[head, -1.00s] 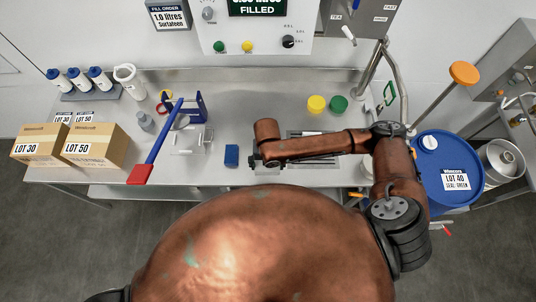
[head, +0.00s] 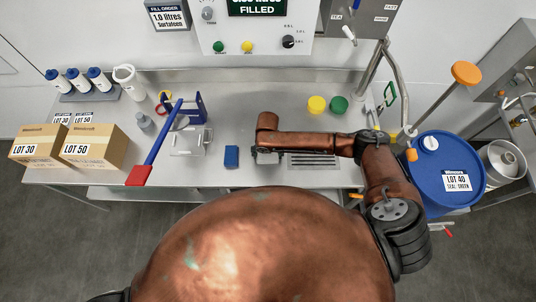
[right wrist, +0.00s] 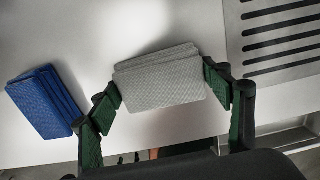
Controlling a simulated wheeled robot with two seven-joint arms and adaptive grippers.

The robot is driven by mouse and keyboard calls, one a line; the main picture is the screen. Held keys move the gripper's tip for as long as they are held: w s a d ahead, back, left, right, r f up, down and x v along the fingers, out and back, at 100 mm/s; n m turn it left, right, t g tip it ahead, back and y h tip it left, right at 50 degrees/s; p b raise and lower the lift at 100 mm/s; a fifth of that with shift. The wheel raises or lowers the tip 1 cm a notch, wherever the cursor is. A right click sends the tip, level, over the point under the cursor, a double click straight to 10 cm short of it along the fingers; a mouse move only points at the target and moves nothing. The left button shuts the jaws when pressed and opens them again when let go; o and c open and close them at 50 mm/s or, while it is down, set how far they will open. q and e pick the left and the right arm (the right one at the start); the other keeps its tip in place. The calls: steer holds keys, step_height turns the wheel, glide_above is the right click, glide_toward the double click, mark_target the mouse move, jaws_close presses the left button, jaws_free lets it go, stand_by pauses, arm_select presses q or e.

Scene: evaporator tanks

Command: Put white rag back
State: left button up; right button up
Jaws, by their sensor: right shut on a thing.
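The white rag (right wrist: 160,80) is a folded, pale grey-white pad in the right wrist view, lying between the two green-padded fingers of my right gripper (right wrist: 160,84). The fingers press on its left and right ends, so the gripper is shut on it. In the head view my right gripper (head: 266,156) is low over the bench, and the arm hides the rag. I cannot tell whether the rag touches the bench. My left gripper is not in view.
A folded blue rag (head: 231,156) lies just left of the gripper, also in the right wrist view (right wrist: 45,101). A slotted drain (head: 313,160) is to the right. A red-ended blue tool (head: 155,145) and boxes (head: 94,146) stand further left. Yellow (head: 316,104) and green cups stand behind.

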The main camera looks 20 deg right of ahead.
steer(key=shift+f, duration=0.2)
steer(key=o, duration=1.1)
steer(key=shift+r, duration=0.1)
step_height(320, 180, up, 12)
steer(key=shift+r, duration=0.15)
steer(key=shift+p, duration=0.3)
